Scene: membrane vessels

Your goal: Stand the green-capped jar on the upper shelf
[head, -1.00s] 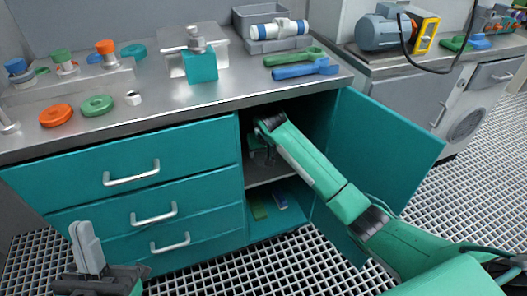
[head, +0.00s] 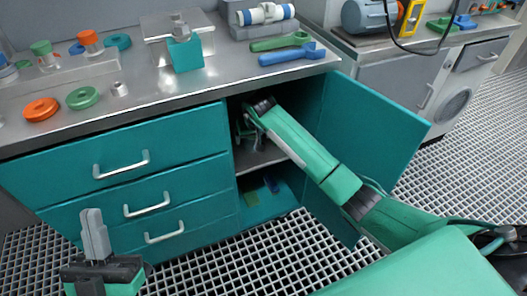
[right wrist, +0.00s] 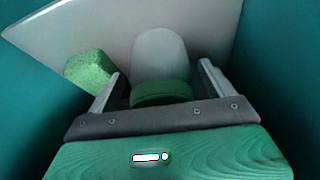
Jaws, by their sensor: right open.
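The green-capped jar shows in the right wrist view, with a pale grey body (right wrist: 160,55) and a dark green cap (right wrist: 160,94) nearest to me. It is between the fingers of my right gripper (right wrist: 163,88), which are open with a gap on each side. I cannot tell whether the jar stands upright or lies. Behind it is a pale panel (right wrist: 100,25), apparently the shelf. In the head view my right arm reaches into the open cabinet above the grey upper shelf (head: 262,155); the jar is hidden there. My left gripper (head: 95,232) is empty in front of the drawers.
A green block (right wrist: 88,70) is beside the jar, close to the left finger. Teal walls flank the gripper closely. The open cabinet door (head: 375,140) stands right of my arm.

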